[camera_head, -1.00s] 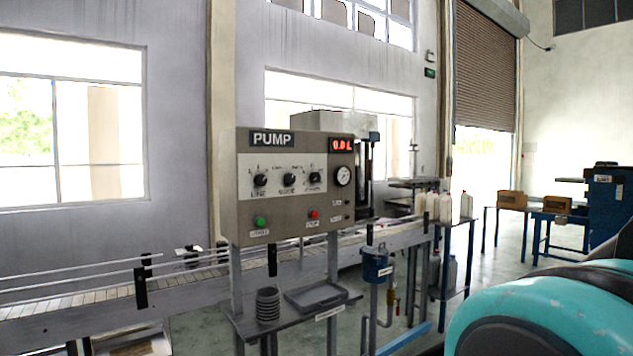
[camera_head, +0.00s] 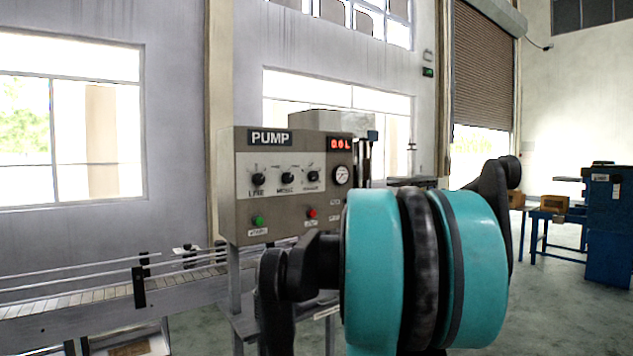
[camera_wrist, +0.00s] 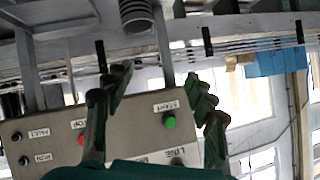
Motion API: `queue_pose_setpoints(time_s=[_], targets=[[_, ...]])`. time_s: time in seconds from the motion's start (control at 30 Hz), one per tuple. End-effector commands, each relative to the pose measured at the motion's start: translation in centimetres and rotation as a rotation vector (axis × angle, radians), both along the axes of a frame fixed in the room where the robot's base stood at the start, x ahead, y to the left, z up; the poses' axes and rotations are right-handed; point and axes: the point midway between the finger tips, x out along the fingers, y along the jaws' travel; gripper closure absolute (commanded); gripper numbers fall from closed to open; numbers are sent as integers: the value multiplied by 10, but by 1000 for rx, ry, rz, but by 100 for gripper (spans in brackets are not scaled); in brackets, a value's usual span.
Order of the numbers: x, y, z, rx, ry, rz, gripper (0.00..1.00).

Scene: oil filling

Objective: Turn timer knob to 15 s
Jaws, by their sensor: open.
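The grey PUMP panel (camera_head: 250,195) faces me, with three dark knobs in a row: a left knob labelled LINE (camera_head: 259,179), a middle knob labelled MODE (camera_head: 288,177) and a right knob (camera_head: 313,176) whose label is too blurred to read. The pointer angles are too small to read surely. My gripper (camera_wrist: 158,85) is open and empty in the wrist view, its fingers in front of the panel's button side. The panel appears upside down there, with the green START button (camera_wrist: 170,122) between the fingers. The knobs are mostly hidden in that view.
A red display (camera_head: 341,144) and a round gauge (camera_head: 342,175) sit right of the knobs. The green button (camera_head: 258,221) and red button (camera_head: 311,213) are below. A conveyor (camera_head: 190,290) runs behind. My arm covers the shelf and jugs.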

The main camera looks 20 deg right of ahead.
Motion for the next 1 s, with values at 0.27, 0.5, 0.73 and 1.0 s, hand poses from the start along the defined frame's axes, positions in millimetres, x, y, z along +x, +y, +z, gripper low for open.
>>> queue_pose_setpoints(time_s=[0.27,0.5,0.73,1.0], targets=[[56,-134,192,49,-424,-138,44],[61,-173,242,40,-542,-192,44],[88,-162,243,41,-544,-187,44],[140,-145,242,41,-543,-188,44]])
